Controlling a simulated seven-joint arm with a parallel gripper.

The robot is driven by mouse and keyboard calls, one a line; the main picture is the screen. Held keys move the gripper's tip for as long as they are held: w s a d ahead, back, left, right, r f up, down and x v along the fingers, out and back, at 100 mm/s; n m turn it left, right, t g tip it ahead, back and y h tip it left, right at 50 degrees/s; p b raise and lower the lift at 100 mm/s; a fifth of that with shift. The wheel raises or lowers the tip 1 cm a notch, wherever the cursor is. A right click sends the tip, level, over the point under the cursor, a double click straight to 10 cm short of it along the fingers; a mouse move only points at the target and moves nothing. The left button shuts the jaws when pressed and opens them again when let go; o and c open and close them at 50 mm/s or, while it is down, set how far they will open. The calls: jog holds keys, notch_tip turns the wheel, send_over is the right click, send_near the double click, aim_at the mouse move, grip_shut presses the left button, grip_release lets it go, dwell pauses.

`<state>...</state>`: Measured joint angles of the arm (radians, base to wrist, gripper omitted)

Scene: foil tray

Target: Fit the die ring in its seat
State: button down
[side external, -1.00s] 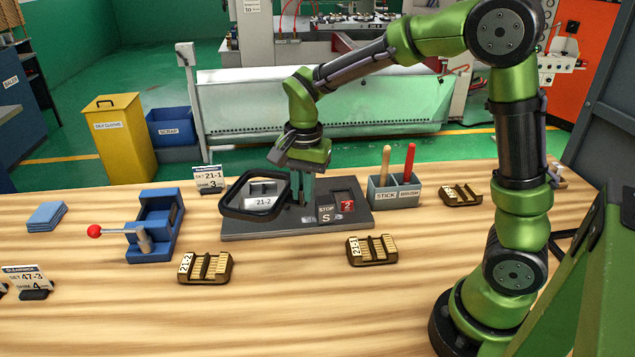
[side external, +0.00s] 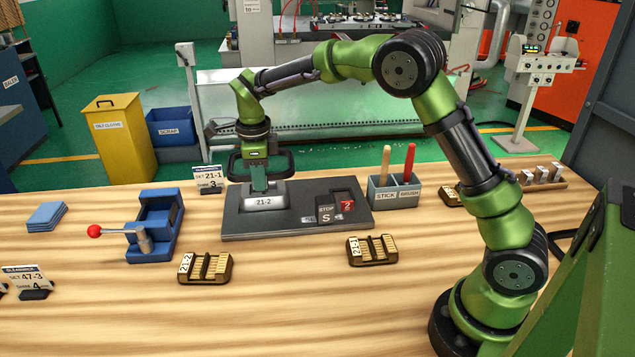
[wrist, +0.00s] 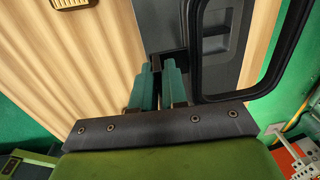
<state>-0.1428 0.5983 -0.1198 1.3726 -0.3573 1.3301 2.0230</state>
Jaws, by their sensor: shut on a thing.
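The die ring (side external: 289,161) is a black rounded frame, held up by my gripper (side external: 260,187). In the wrist view the ring (wrist: 284,55) extends right of the green fingers (wrist: 160,80), which are shut on its near edge. In the side view the ring is raised near the silver block marked 21-2 (side external: 264,202) and my fingers hang in front of that block. The block stands on the left of the dark base plate (side external: 300,229). The plate also bears a STOP block (side external: 326,213) and a red block marked 2 (side external: 347,208). The seat's outline is hidden from me.
A blue clamp with a red-knobbed lever (side external: 155,225) stands left of the plate. A holder with stick and brush (side external: 395,194) stands right of it. Brass pieces lie in front, one at left (side external: 205,268) and one at right (side external: 372,250). A 21-1 card (side external: 210,180) stands behind.

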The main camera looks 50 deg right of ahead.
jog(key=shift+f, duration=4.45)
jog(key=shift+f, duration=0.5)
jog(key=c, duration=1.4)
grip_release()
jog(key=shift+r, duration=2.2)
jog(key=shift+o, duration=0.3)
jog(key=o, duration=0.5)
